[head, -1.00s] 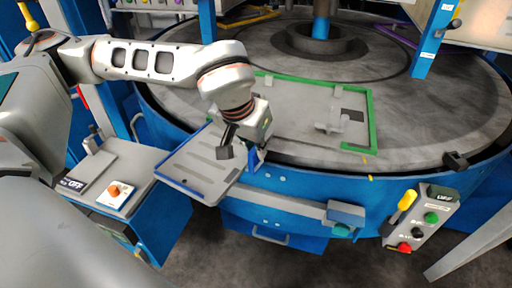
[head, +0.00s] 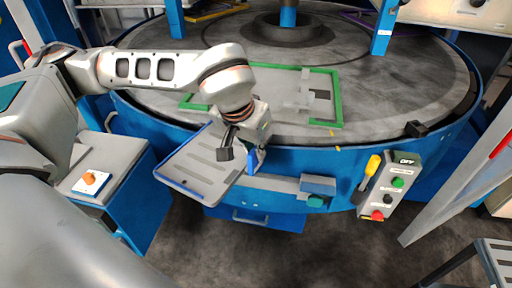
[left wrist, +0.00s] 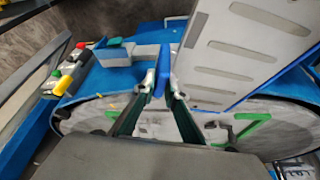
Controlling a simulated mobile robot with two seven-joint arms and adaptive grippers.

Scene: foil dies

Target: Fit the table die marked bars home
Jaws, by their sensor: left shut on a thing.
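A flat grey die (head: 187,172) with a blue rim and several bar-shaped slots hangs over the near left edge of the round table. My left gripper (head: 243,150) is shut on its blue edge tab. The left wrist view shows the fingers (left wrist: 163,84) closed on the blue tab, with the slotted die (left wrist: 245,52) at upper right. A green frame (head: 338,98) lies on the table beyond my arm, around a grey area with a small raised grey piece (head: 298,101). My arm hides part of the frame. My right gripper is not in view.
The grey round table (head: 400,85) has a blue rim wall and a central blue post (head: 288,14). A control box (head: 388,190) with coloured buttons and a yellow handle stands at the front right. A blue cabinet with an orange button (head: 91,179) stands at left.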

